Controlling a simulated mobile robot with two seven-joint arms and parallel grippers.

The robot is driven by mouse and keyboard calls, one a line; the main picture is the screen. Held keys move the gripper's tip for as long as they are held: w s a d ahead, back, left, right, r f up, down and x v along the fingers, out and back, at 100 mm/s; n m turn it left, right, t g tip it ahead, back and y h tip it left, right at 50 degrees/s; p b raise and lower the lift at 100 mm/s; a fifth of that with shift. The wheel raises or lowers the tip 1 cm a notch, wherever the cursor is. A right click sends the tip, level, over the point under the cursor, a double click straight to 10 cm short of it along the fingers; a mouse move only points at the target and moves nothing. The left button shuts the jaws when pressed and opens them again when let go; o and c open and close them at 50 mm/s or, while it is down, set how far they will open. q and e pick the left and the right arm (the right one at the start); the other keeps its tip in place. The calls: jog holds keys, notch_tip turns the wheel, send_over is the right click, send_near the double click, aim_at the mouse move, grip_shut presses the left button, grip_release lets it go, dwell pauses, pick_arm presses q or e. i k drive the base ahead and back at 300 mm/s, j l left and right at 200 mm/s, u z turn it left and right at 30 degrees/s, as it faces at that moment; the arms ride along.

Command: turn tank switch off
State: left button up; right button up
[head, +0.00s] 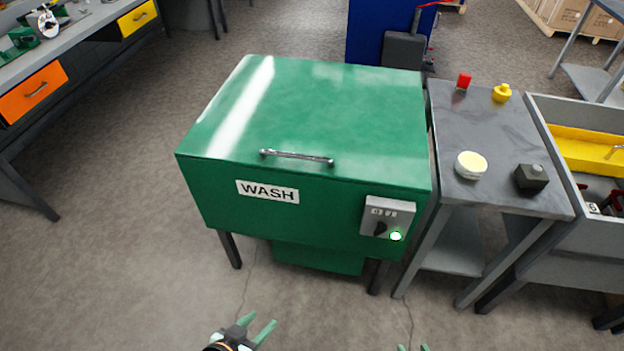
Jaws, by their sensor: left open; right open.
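The green wash tank (330,215) stands in the middle of the head view, with its lid shut and a WASH label (267,191) on the front. A grey switch panel (389,218) is on the right of its front face. It carries a dark knob (380,229) and a lit green lamp (396,236). The knob's exact setting is too small to read. My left gripper (262,327) is open and empty at the bottom edge, well short of the tank. My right gripper (413,348) shows only its fingertips at the bottom edge, below the panel and apart from it.
A grey side table (486,130) right of the tank holds a red item (463,81), a yellow item (502,93), a pale round tin (471,165) and a dark block (531,179). A drawer bench (75,50) stands at left. The floor before the tank is clear.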

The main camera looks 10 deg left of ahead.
aim_at(381, 228)
jog(key=i+j, duration=0.1)
jog(key=j, duration=0.2)
jog(key=i+j, duration=0.15)
jog(key=j, duration=0.15)
jog(key=i+j+z, duration=0.1)
jog(key=j, duration=0.2)
jog(key=i+j, duration=0.15)
jog(key=j, duration=0.15)
